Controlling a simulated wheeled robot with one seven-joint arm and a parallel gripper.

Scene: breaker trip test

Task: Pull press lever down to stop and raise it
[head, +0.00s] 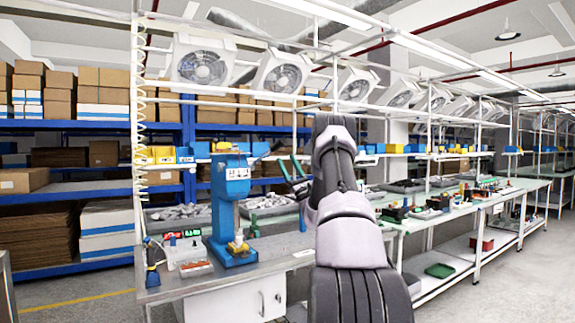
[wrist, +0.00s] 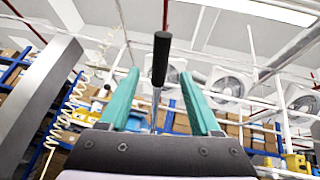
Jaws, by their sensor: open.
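The blue press (head: 230,205) stands upright on the bench at the left in the head view. Its lever (wrist: 160,62) shows in the wrist view as a black grip on a thin metal rod, pointing up. My gripper (wrist: 160,75) is open, with one green finger on each side of the lever in that picture. I see a gap on both sides and cannot tell how deep the lever sits between the fingers. In the head view my gripper (head: 288,164) is right of the press head, and the lever is hard to make out there.
A small device with lit displays (head: 184,250) stands left of the press on the bench (head: 280,262). Grey parts trays lie behind it. Yellow and blue bins (head: 165,155) line the rail above. Another bench with parts runs off to the right.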

